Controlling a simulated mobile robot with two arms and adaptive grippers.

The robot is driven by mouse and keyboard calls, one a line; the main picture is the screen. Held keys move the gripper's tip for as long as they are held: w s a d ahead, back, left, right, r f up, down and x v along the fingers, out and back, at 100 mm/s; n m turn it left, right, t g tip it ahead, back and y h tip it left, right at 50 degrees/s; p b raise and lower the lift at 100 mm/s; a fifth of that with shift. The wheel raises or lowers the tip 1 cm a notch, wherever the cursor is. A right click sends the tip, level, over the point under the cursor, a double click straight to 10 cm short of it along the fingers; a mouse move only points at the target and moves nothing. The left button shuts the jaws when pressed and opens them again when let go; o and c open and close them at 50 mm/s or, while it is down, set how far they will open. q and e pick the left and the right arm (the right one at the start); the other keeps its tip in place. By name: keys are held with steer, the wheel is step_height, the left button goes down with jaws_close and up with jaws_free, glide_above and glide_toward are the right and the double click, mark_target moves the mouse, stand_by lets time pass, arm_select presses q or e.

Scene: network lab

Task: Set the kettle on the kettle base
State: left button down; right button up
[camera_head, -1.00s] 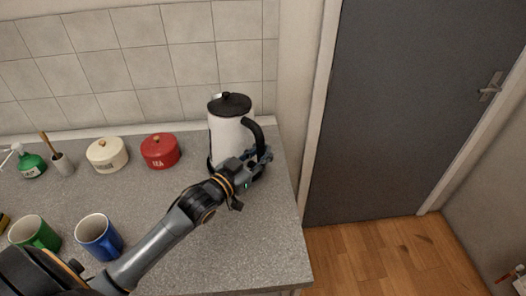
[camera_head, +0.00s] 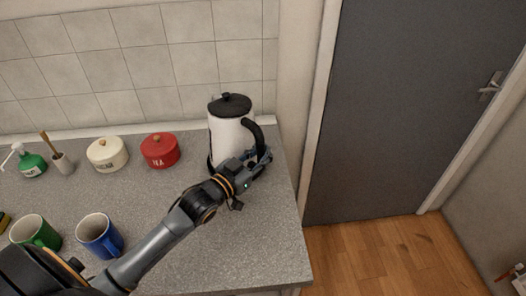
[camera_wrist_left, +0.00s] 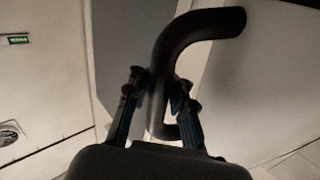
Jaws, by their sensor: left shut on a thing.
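The white kettle (camera_head: 230,135) with a black lid stands upright at the back right of the grey counter, near the tiled wall. My left gripper (camera_head: 260,160) is shut on the kettle's black handle (camera_head: 257,132), at its lower part. In the left wrist view the handle (camera_wrist_left: 205,27) runs down between the two fingers of the left gripper (camera_wrist_left: 160,90). A dark edge shows at the kettle's lower left. My arm and gripper hide most of the kettle's bottom, so I cannot tell how it sits on the kettle base. My right gripper is out of view.
A red canister (camera_head: 160,151) and a cream canister (camera_head: 108,154) stand left of the kettle. A blue mug (camera_head: 98,236) and a green mug (camera_head: 35,232) are at the front left. The counter's right edge is close to the kettle. The front right counter is clear.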

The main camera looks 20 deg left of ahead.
arm_select(q)
steer(key=shift+f, duration=0.2)
stand_by(0.3)
steer(key=c, duration=1.4)
jaws_free()
steer(key=shift+c, duration=0.2)
steer(key=shift+f, duration=0.1)
steer(key=shift+s+f, duration=0.1)
steer(key=shift+f, duration=0.25)
steer(key=shift+r+p+v, duration=0.25)
steer(key=shift+p+v, duration=0.05)
steer(key=shift+v, duration=0.95)
steer(key=p+v, duration=0.2)
steer(key=v, duration=0.6)
steer(key=shift+s+p, duration=0.25)
steer(key=shift+p, duration=0.15)
steer(key=shift+r, duration=0.1)
